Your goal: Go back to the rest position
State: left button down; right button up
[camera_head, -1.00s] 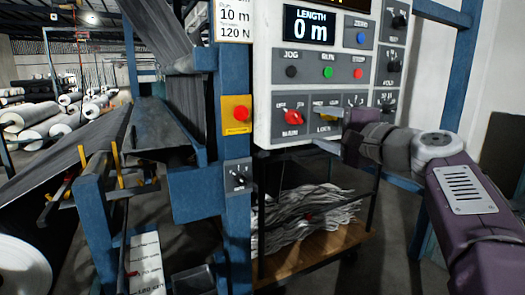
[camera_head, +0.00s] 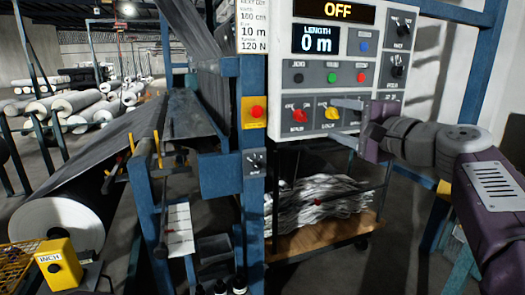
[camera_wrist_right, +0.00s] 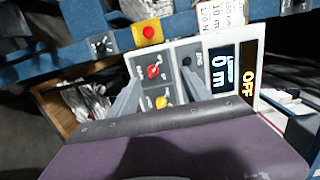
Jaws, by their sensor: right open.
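My right gripper (camera_head: 350,112) is open and empty, in front of the lower right of the white control panel (camera_head: 310,78). In the right wrist view the two grey fingers of the gripper (camera_wrist_right: 162,82) stand apart with the panel behind them. The panel shows a black display (camera_head: 335,12) reading OFF and a length display (camera_head: 317,40) reading 0 m. Below are a red knob (camera_head: 298,115) and a yellow knob (camera_head: 329,113). The gripper looks clear of the yellow knob. My left gripper is not in view.
A blue machine post (camera_head: 252,180) with a red button on a yellow plate (camera_head: 255,112) stands left of the panel. A wooden-shelf cart (camera_head: 325,235) with crumpled material is below. A large roll (camera_head: 60,225) and a yellow INCH box (camera_head: 58,265) are at lower left.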

jog(key=a+f+n+g+p, duration=0.1)
jog(key=a+f+g+p, duration=0.3)
jog(key=p, duration=0.7)
jog(key=s+a+f+n+g+h+p, duration=0.3)
jog(key=s+f+g+p, duration=0.3)
jog(key=s+f+p, duration=0.3)
pick_arm(q)
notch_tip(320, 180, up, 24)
jog(key=p, duration=0.2)
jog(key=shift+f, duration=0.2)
pick_arm(e)
jog(key=s+d+f+n+g+h, duration=0.2)
jog(key=s+d+f+n, duration=0.2)
jog(key=s+f, duration=0.3)
jog(key=s+d+f+n+g+h, duration=0.2)
jog(key=s+d+f+n+g, duration=0.1)
jog(key=s+f, duration=0.5)
jog(key=shift+s+d+f+n, duration=0.3)
jog(key=shift+d+n, duration=0.1)
jog(key=shift+n, duration=0.5)
